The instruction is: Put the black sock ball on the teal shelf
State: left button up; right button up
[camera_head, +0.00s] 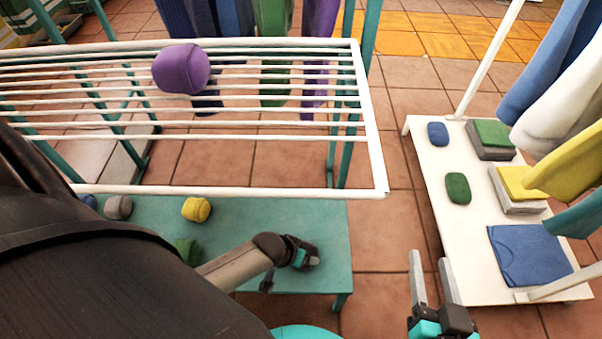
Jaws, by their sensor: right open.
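The teal shelf (322,220) is low, under the white drying rack. Several sock balls sit on it: a grey one (118,207), a yellow one (196,209), a green one (188,250) and a blue one (88,201). My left gripper (304,256) is over the shelf's right part. A dark shape is at its tip; I cannot tell whether this is the black sock ball or part of the gripper. No black sock ball shows clearly elsewhere. My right gripper (431,262) is open and empty, over the tiles between the teal shelf and the white board.
The white drying rack (374,150) overhangs the shelf's back, with a purple bundle (181,69) on it. The white board (468,240) at right holds folded cloths and small blue and green bundles. Clothes hang above it. Tiled floor (390,190) lies clear between.

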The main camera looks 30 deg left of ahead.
pick_arm(q)
jog(key=o, duration=1.2)
jog(key=shift+f, duration=0.1)
